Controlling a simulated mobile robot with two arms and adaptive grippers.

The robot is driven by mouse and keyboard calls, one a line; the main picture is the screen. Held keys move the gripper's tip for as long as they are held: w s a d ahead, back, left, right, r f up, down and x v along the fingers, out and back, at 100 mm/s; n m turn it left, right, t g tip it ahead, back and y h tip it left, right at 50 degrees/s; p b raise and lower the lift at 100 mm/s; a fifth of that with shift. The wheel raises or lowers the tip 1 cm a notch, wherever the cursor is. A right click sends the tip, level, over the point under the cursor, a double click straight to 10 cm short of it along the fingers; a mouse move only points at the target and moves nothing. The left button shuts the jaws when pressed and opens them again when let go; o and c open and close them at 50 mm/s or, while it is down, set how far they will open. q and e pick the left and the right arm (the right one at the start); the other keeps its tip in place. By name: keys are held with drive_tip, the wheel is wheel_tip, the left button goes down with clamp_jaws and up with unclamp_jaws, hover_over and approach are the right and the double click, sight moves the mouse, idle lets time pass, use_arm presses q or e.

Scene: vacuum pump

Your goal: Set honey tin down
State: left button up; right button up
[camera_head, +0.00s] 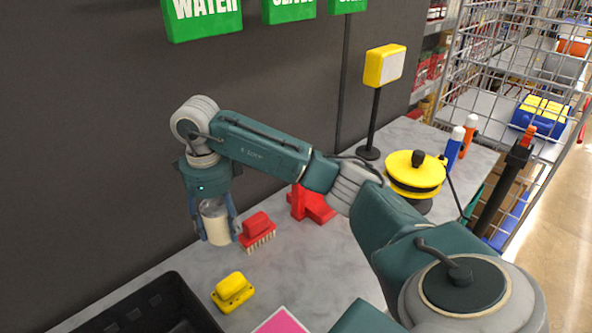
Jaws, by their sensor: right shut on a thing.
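My right gripper (213,232) points down over the left part of the grey worktop (290,262), its fingers on both sides of a small pale container. This container, which I take as the honey tin (216,225), is upright, with a cream lower part and a greyish top. The fingers cover its sides. I cannot tell whether its base touches the worktop. My left gripper is not in view.
A red brush (258,228) is close on the tin's right. A yellow brush-like block (232,290), a black crate (150,310) and a pink-topped item (282,322) are nearer. A red stand (305,203), yellow reel (413,170) and yellow lamp (384,66) stand farther right.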

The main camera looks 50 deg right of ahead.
drive_tip(key=shift+a, duration=0.1)
drive_tip(key=shift+s+a+f, duration=0.1)
drive_tip(key=shift+f, duration=0.2)
drive_tip(key=p, duration=0.2)
hover_over(228, 262)
wheel_tip(228, 262, down, 6)
drive_tip(key=shift+r, duration=0.2)
wheel_tip(228, 262, down, 3)
drive_tip(key=shift+f+p, duration=0.1)
drive_tip(key=shift+p, duration=0.45)
drive_tip(key=shift+f, duration=0.3)
drive_tip(key=o, duration=1.5)
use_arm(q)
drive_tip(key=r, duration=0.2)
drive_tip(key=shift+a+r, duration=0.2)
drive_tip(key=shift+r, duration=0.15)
use_arm(e)
drive_tip(key=shift+o, duration=0.2)
